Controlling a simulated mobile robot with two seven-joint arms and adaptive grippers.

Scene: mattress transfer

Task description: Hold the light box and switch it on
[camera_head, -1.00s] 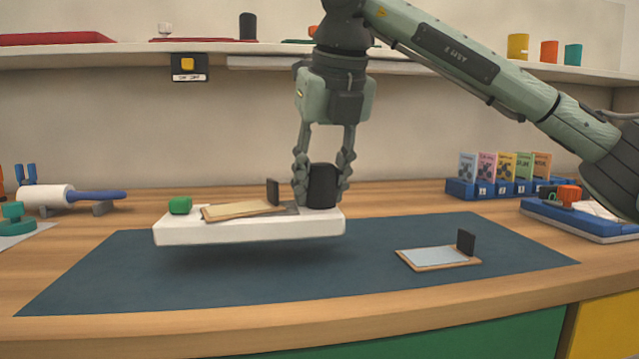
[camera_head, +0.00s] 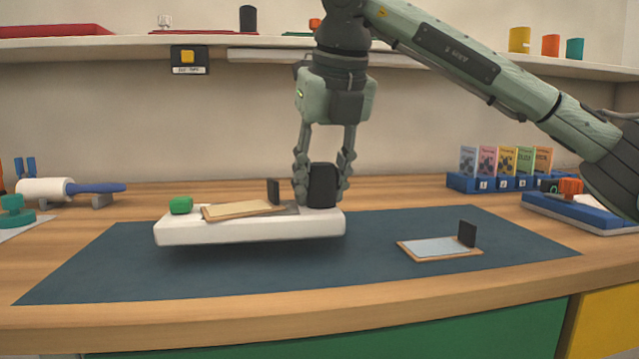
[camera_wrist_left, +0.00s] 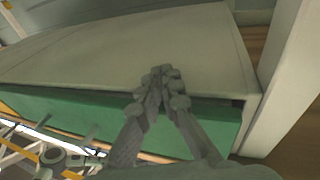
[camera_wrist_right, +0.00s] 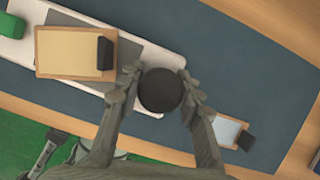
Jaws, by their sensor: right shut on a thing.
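The light box (camera_head: 250,228) is a white slab with a green button (camera_head: 181,205) at its left end and a black knob (camera_head: 322,186) at its right end. My right gripper (camera_head: 322,182) is shut on the knob, with fingers on both sides. The box hangs level, low over the dark mat, with a shadow under it; I cannot tell whether any edge touches. A framed cream plate (camera_head: 243,210) with a black tab lies on the box. The right wrist view shows the knob (camera_wrist_right: 160,90) between the fingers. My left gripper (camera_wrist_left: 160,76) is shut and empty, before a pale surface.
A dark blue mat (camera_head: 400,285) covers the middle of the wooden counter. A second framed plate (camera_head: 440,247) lies on its right side. A card rack (camera_head: 500,184) and blue tray (camera_head: 580,222) stand right, a roller (camera_head: 45,190) left. A yellow wall button (camera_head: 187,57) sits under the shelf.

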